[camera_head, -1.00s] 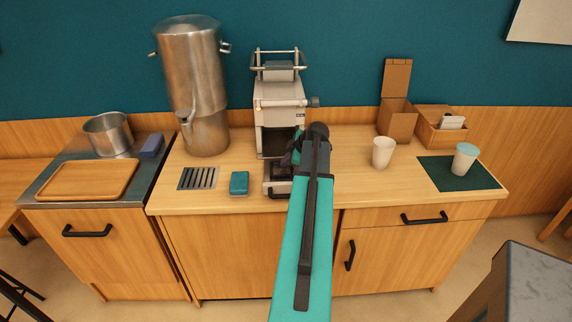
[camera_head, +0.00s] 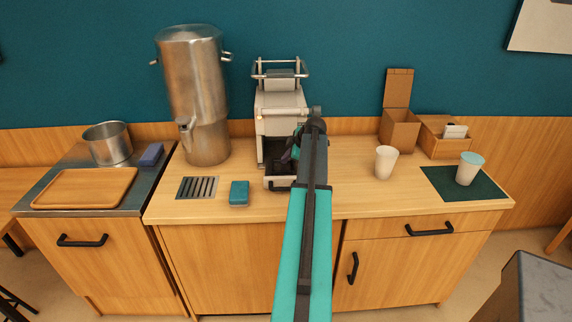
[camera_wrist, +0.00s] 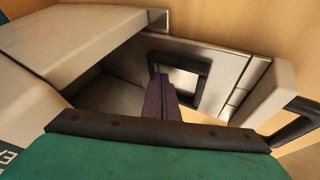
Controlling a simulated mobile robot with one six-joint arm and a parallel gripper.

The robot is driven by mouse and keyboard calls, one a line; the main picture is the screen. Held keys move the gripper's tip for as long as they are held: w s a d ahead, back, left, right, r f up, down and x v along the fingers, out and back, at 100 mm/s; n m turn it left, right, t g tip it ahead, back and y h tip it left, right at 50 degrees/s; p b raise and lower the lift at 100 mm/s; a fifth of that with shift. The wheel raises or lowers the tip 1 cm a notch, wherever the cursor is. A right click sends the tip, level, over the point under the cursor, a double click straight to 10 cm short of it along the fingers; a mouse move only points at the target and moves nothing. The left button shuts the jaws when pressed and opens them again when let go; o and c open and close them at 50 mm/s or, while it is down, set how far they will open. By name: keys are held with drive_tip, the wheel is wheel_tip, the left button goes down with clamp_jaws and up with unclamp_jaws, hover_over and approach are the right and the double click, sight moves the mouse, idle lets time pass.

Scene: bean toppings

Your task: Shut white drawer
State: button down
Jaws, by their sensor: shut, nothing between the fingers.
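The white drawer (camera_head: 279,183) is in the lower part of the white machine (camera_head: 280,120) on the counter. It sticks out partway towards the front. In the wrist view its pale front panel (camera_wrist: 265,92) is at the right, with a black handle (camera_wrist: 296,124). My gripper (camera_head: 288,157) is at the machine, above the drawer and behind its front, partly hidden by my arm. In the wrist view its dark purple fingers (camera_wrist: 160,88) are together and empty, over the drawer space. I cannot tell whether they touch the drawer.
A teal sponge (camera_head: 239,194) and a drip grate (camera_head: 198,188) lie left of the drawer. A metal urn (camera_head: 193,95) stands behind them. A white cup (camera_head: 385,162) stands to the right, with another cup (camera_head: 469,169) on a green mat (camera_head: 440,181).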

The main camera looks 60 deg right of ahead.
idle(0.5)
drive_tip(key=shift+s+a+b, duration=0.3)
drive_tip(key=shift+s+a, duration=0.2)
drive_tip(key=shift+a, duration=0.3)
drive_tip(key=shift+s+a+b, duration=0.3)
drive_tip(key=shift+s+a, duration=0.15)
drive_tip(key=shift+a, duration=0.35)
drive_tip(key=shift+s+a+r, duration=0.15)
drive_tip(key=shift+s, duration=0.15)
drive_tip(key=b+v, duration=0.2)
drive_tip(key=v, duration=0.7)
drive_tip(key=shift+s+r, duration=0.15)
drive_tip(key=shift+r, duration=0.15)
